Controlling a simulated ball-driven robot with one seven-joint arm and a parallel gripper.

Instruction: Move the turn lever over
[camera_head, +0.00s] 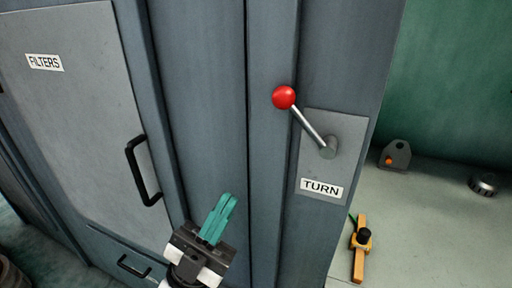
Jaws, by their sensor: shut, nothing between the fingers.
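The turn lever (309,127) is a thin metal rod with a red ball knob (284,97) at its upper left end. Its pivot (329,147) sits on a grey plate (346,128) on the cabinet front, above a label reading TURN (321,188). The rod slants from the pivot up and to the left. My gripper (228,201) has teal fingers, which are shut together and empty. It is below and to the left of the knob, apart from the lever.
A smaller black handle (134,266) sits lower. On the right, an orange tool (360,248), a grey bracket (395,155) and a round metal part (484,184) lie on a pale surface (430,230).

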